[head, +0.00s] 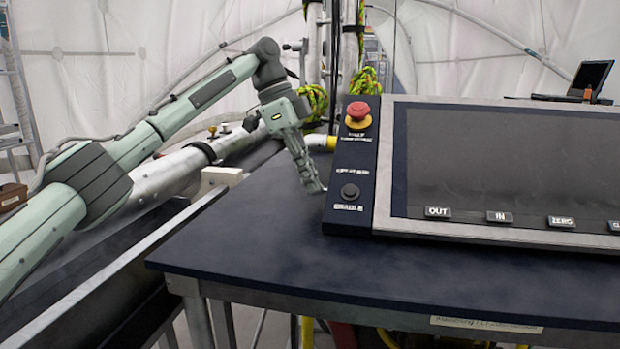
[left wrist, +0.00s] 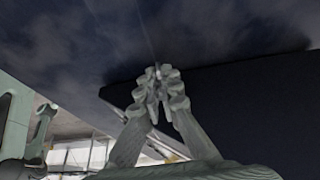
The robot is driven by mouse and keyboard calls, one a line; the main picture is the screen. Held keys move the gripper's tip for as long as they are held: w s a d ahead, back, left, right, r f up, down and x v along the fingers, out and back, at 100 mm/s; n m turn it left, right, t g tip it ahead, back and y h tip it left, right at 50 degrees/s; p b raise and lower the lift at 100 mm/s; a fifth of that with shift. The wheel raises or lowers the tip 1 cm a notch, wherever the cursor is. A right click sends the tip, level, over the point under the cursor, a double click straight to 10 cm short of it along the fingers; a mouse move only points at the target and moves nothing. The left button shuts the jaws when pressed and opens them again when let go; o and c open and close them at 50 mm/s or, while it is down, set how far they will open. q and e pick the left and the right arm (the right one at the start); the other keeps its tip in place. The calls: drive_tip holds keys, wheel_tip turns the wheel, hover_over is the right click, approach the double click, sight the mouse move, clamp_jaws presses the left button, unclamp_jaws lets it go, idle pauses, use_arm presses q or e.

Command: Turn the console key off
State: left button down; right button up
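The console (head: 398,110) stands on the dark table at the right, with a narrow dark strip panel along its left side. Low on that strip is a round black switch (head: 349,191) with small white lettering under it; I cannot make out a separate key or its setting. My left gripper (head: 318,187) points down just left of the switch, apart from it, close above the tabletop. In the left wrist view its fingers (left wrist: 158,78) come together at the tips, and I see nothing clearly held. My right gripper is not in view.
A red mushroom button (head: 358,115) on a yellow base sits higher on the strip. The dark tabletop (head: 270,235) left of and before the console is clear. Metal pipes and green rope (head: 368,80) stand behind. A laptop (head: 590,78) is at the back right.

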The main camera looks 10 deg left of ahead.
use_arm(q)
drive_tip(key=shift+f, duration=0.15)
drive_tip(key=c, duration=1.8)
unclamp_jaws()
drive_tip(key=shift+a, duration=0.1)
drive_tip(key=shift+o, duration=0.2)
drive_tip(key=v, duration=1.2)
drive_tip(key=shift+s, duration=0.1)
